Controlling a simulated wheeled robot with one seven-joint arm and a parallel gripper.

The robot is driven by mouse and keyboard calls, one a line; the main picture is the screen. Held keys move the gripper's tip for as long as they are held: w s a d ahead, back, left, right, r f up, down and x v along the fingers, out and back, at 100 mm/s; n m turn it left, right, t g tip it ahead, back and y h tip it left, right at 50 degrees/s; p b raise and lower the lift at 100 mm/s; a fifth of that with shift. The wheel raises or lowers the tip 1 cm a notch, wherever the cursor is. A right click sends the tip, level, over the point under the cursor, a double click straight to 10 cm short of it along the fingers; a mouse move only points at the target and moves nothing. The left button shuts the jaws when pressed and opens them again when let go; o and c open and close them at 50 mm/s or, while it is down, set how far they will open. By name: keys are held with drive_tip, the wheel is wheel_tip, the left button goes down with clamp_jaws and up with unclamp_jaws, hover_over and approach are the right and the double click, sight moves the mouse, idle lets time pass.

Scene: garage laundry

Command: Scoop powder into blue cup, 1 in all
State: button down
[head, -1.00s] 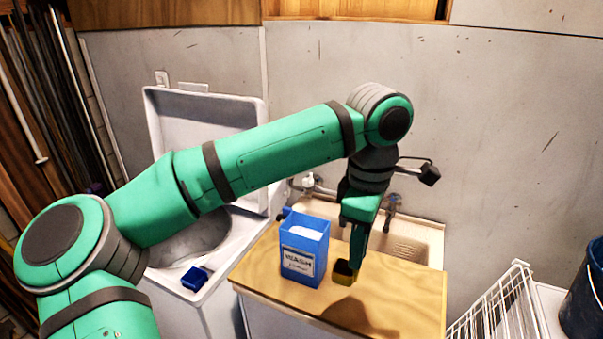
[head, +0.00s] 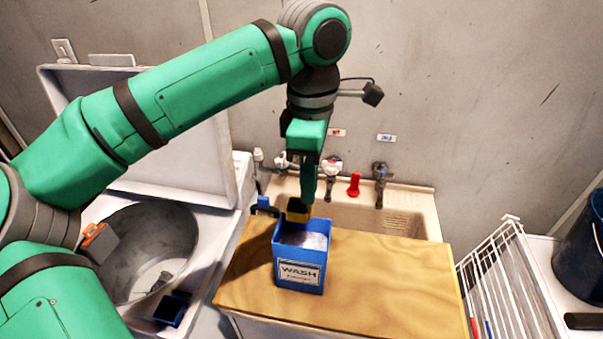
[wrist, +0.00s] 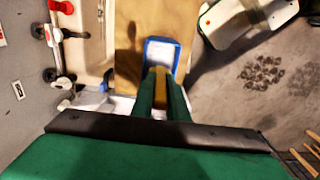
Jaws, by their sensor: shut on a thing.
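The blue WASH box (head: 297,276) stands open on the wooden counter, with pale powder (head: 304,238) inside. My gripper (head: 308,198) points down at its back rim, shut on a small yellow scoop (head: 297,217) with a dark inside. The scoop is at the rear rim of the box; I cannot tell whether it touches. In the wrist view the yellow scoop (wrist: 161,78) is between my fingers, in front of the box (wrist: 150,48) and its white powder. The blue cup (head: 171,311) sits at the lower left on the washer's front edge; its inside is dark.
The wooden counter (head: 400,290) is clear right of the box. A sink (head: 390,222) with taps (head: 380,172) lies behind it. The open washer (head: 195,185) with its drum is at left, a white wire rack (head: 510,270) and dark bucket (head: 590,250) at right.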

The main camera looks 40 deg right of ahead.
wheel_tip(320, 180, down, 11)
idle(1.1)
drive_tip(key=shift+a+f, duration=0.1)
drive_tip(key=shift+f, duration=0.05)
idle(0.3)
drive_tip(key=shift+f, duration=0.1)
drive_tip(key=shift+s+f, duration=0.2)
drive_tip(key=shift+w+f, duration=0.1)
drive_tip(key=shift+f, duration=0.75)
idle(0.3)
idle(0.7)
drive_tip(key=shift+r, duration=7)
